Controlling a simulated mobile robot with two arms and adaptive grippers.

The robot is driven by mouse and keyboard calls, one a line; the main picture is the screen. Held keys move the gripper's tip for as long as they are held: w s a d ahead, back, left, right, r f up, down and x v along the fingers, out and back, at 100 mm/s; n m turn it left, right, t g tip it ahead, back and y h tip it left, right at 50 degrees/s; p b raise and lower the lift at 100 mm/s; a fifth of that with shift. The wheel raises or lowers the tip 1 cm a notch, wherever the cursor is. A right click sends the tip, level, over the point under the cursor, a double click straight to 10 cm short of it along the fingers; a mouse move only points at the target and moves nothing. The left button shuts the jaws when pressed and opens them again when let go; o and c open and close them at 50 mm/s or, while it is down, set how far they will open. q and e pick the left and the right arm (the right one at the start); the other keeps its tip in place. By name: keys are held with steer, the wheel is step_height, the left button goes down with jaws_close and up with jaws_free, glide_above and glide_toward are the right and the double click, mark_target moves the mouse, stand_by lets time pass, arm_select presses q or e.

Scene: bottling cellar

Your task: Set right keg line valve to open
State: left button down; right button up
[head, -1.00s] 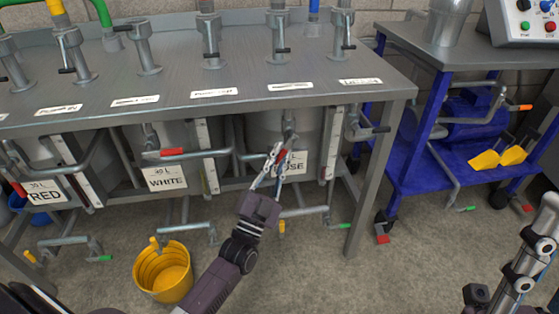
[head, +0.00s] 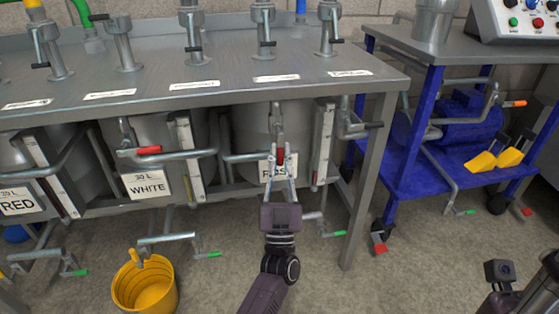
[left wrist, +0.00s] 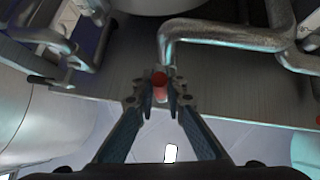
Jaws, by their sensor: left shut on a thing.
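The right keg, labelled with a partly covered sign (head: 268,172), stands under the bench. Its line valve has a red handle (head: 281,157) that points down toward me in the head view. My left gripper (head: 281,164) is shut on this red handle, one finger on each side. In the left wrist view the red handle (left wrist: 160,84) sits between the fingertips of my left gripper (left wrist: 160,94), with a bent metal pipe (left wrist: 225,28) beyond it. Part of my right arm is at the lower right edge; its fingers cannot be made out.
The white keg's red handle (head: 149,150) lies along its pipe to the left. Green-tipped handles hang low near the floor. A yellow bucket (head: 145,288) stands at lower left. A blue cart (head: 400,185) is right of the bench leg (head: 368,185).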

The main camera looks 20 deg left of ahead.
arm_select(q)
steer(key=shift+d+n+y, duration=0.1)
steer(key=shift+n+y, duration=0.3)
steer(key=c, duration=2)
jaws_free()
steer(key=shift+o, duration=0.2)
steer(key=v, duration=0.7)
steer(key=shift+s+f, duration=0.15)
steer(key=shift+s, duration=0.05)
steer(key=shift+d, duration=0.1)
